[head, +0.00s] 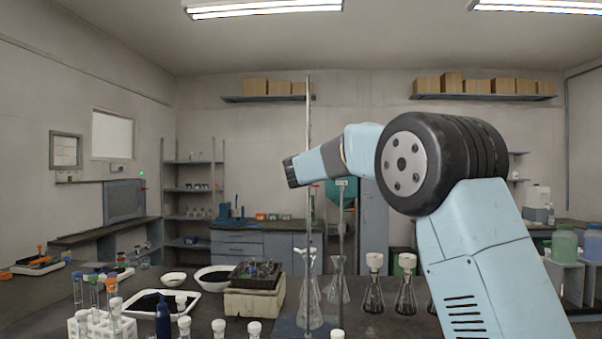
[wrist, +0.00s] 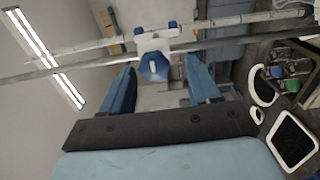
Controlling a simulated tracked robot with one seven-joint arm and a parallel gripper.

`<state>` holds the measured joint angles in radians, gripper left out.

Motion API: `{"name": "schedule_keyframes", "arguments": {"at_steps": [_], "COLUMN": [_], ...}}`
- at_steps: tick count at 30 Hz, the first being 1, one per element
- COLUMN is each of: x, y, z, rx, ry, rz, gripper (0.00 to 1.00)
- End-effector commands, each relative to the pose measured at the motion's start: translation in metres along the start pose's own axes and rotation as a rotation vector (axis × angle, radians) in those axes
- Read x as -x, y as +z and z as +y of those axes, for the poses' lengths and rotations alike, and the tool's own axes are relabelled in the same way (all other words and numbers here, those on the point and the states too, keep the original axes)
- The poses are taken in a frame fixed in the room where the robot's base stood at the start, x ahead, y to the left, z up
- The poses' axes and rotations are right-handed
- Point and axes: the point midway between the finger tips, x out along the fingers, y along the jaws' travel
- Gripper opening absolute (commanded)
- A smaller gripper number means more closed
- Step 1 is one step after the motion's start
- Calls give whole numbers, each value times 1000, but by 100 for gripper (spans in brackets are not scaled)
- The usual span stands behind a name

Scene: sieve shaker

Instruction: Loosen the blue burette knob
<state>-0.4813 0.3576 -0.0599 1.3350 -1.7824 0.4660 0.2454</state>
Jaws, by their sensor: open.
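The blue knob (wrist: 153,67) shows in the wrist view, on a white clamp-like fitting (wrist: 152,42) on the long thin rods (wrist: 90,44). The knob has a pale slot or bar across its face. My gripper (wrist: 159,65) is open, one blue finger on each side of the knob's line. The knob appears between the fingertips or just beyond them; contact is not visible, and depth is hard to tell. In the head view, my arm reaches left towards the tall stand rod (head: 308,120); the knob cannot be made out there.
Conical flasks (head: 374,290) stand near the rods on the dark bench. A dark box on a pale block (head: 250,303), white bowls (head: 213,275), a tray (head: 190,302) and a test-tube rack (head: 95,325) stand to the left. The air left of the rod looks clear.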

Motion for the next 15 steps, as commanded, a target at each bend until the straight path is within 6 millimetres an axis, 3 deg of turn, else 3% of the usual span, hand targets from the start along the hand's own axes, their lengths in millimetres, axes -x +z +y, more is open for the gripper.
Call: {"name": "schedule_keyframes", "arguments": {"at_steps": [8, 15], "x": [4, 34], "y": [2, 2], "z": [2, 4], "rx": [-1, -2], "ry": [3, 4], "rz": [-3, -2], "gripper": [61, 61]}}
